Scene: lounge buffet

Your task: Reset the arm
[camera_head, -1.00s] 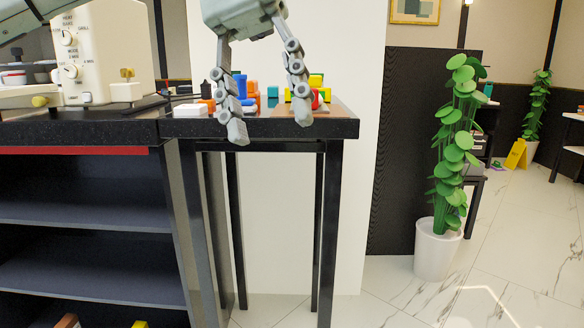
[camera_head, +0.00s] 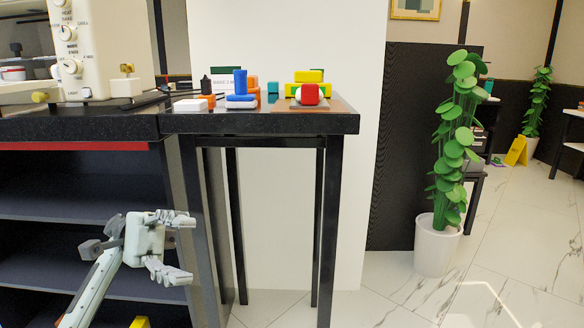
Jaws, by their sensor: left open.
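My left gripper (camera_head: 184,246) is in the lower left of the head view, below the tabletop height and in front of the dark shelf unit. Its arm comes up from the bottom left edge. Its two fingers point right and stand apart, with nothing between them. My right gripper is not in view.
A narrow black table (camera_head: 262,123) holds colored blocks, including a red block (camera_head: 310,94) and a blue block (camera_head: 240,81). A cream machine (camera_head: 100,50) stands on the left counter. The shelf unit (camera_head: 70,196) is close behind my gripper. A potted plant (camera_head: 436,245) stands right.

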